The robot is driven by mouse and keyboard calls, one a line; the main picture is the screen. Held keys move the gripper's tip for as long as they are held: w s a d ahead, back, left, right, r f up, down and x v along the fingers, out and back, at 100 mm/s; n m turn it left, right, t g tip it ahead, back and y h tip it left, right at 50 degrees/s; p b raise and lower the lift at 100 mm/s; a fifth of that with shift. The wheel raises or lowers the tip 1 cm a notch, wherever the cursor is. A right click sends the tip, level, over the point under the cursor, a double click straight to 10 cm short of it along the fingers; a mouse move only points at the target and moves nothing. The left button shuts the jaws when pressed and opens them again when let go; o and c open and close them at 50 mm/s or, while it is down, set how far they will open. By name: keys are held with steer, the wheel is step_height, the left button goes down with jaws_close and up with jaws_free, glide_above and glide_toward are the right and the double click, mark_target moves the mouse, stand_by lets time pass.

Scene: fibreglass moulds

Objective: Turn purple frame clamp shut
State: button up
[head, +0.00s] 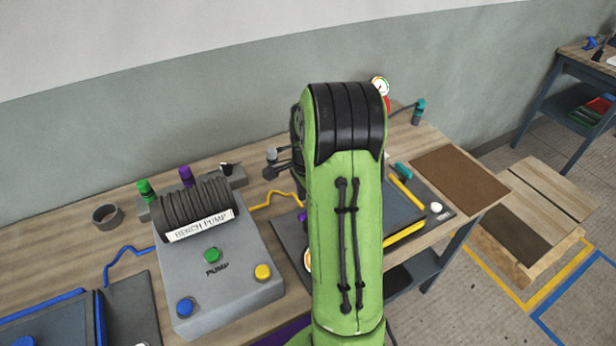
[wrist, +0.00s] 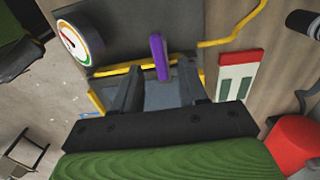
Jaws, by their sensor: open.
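A purple clamp handle (wrist: 159,57) stands out near the top middle of the wrist view, at a yellow-edged dark frame (wrist: 165,92). The handle shows just beyond the gap between the fingertips; I cannot tell the distance or any contact. In the head view my green arm covers my gripper and most of the frame (head: 404,235). A small purple piece (head: 303,215) shows at the arm's left edge, perhaps the same clamp.
A round gauge (wrist: 80,41) and a red-white panel (wrist: 239,75) flank the frame. The grey bench pump (head: 235,290) stands left of my arm, with a separate purple valve (head: 186,175) behind it. A brown board (head: 460,178) lies at the bench's right end.

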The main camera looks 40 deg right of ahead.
step_height(320, 180, up, 12)
steer(key=p, duration=0.2)
stand_by(0.4)
